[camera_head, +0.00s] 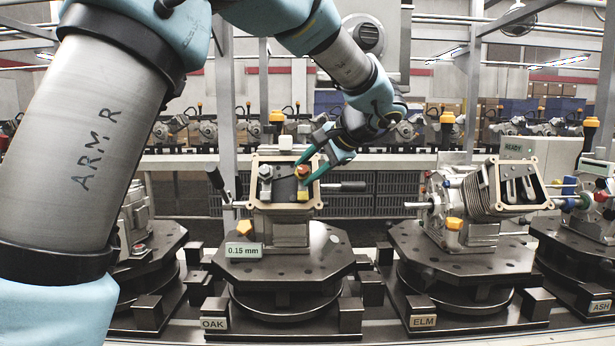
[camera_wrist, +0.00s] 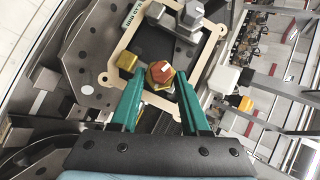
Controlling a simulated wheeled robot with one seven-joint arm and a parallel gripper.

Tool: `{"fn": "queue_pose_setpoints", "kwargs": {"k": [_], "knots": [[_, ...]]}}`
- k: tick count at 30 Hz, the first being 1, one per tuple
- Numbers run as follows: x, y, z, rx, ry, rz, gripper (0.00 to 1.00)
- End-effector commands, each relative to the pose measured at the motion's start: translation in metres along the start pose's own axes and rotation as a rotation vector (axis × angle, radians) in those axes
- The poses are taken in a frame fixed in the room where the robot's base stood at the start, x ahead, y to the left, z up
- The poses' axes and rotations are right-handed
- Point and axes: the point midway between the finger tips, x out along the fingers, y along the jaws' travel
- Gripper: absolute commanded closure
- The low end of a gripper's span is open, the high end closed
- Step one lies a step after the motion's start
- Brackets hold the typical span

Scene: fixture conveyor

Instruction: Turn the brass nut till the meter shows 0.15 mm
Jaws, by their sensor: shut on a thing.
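The brass nut (camera_wrist: 152,84) has a red-orange top with a white mark in the wrist view. It sits inside the open housing on the OAK fixture, and its red top (camera_head: 302,171) shows in the head view. My gripper (camera_wrist: 160,76) has its two green fingers on either side of the nut, shut on it. In the head view my gripper (camera_head: 311,167) reaches in from the upper right. A small plate (camera_head: 243,250) on the front of the OAK fixture reads 0.15 mm.
A grey bolt (camera_head: 265,173) stands in the same housing, left of the nut. A small yellow block (camera_wrist: 127,61) is close to my left finger. Black handles (camera_head: 343,187) stick out at the housing's sides. The ELM fixture (camera_head: 440,260) stands to the right.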

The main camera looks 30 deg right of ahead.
Motion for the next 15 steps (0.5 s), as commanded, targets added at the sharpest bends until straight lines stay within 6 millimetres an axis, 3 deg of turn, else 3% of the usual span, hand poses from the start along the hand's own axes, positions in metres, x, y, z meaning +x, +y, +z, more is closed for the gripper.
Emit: {"fn": "queue_pose_setpoints", "kwargs": {"k": [15], "knots": [[0.0002,0.0021,0.0,0.114,0.001,-0.084,1.0]]}}
